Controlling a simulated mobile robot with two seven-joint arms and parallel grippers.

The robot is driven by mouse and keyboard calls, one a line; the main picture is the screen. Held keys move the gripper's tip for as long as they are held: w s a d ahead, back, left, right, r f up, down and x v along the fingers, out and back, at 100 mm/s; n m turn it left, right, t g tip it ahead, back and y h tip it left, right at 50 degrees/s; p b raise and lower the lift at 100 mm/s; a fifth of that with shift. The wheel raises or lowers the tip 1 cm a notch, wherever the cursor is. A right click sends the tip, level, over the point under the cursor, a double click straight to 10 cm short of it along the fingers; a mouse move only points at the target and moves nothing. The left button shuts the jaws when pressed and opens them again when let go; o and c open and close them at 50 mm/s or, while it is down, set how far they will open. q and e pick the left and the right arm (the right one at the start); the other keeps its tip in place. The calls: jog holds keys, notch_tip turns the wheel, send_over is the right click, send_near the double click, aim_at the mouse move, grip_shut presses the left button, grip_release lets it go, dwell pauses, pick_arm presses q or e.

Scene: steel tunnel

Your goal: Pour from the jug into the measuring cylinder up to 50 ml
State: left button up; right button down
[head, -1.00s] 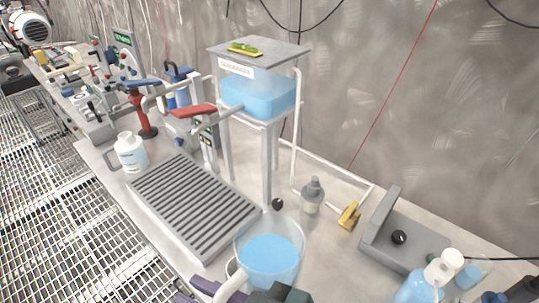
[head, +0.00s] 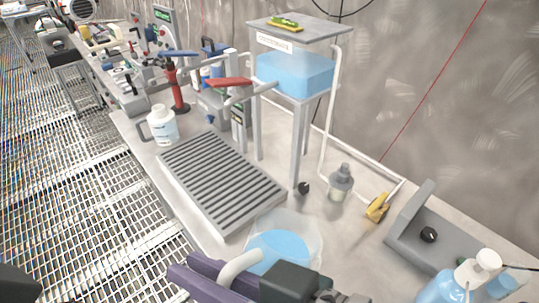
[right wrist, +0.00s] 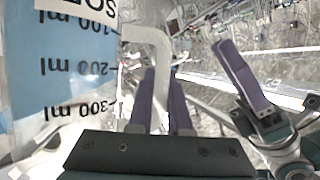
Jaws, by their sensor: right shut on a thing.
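The jug (head: 314,246) is a clear vessel with blue liquid and a white handle, at the bottom middle of the head view. In the right wrist view its side (right wrist: 60,90) shows 100, 200 and 300 ml marks. My right gripper (head: 205,280) has purple fingers and is shut on the jug's handle; the handle (right wrist: 150,45) rises between the fingers in the right wrist view. Another purple finger, apparently of my left gripper (right wrist: 245,75), shows at the right there; its opening is unclear. I cannot make out the measuring cylinder in either view.
A stand holds a blue-filled tank (head: 295,75).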

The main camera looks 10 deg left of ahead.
dwell(0.5)
jog(key=shift+w+f+m+b, duration=0.15)
jog(key=shift+f+m+b, duration=0.15)
jog(key=shift+m+b, duration=0.15)
dwell(0.5)
jog(key=shift+y, duration=0.3)
jog(key=shift+w+d+m+g+y, duration=0.15)
jog(key=shift+m+g+y, duration=0.15)
jog(key=shift+m, duration=0.15)
dwell(0.4)
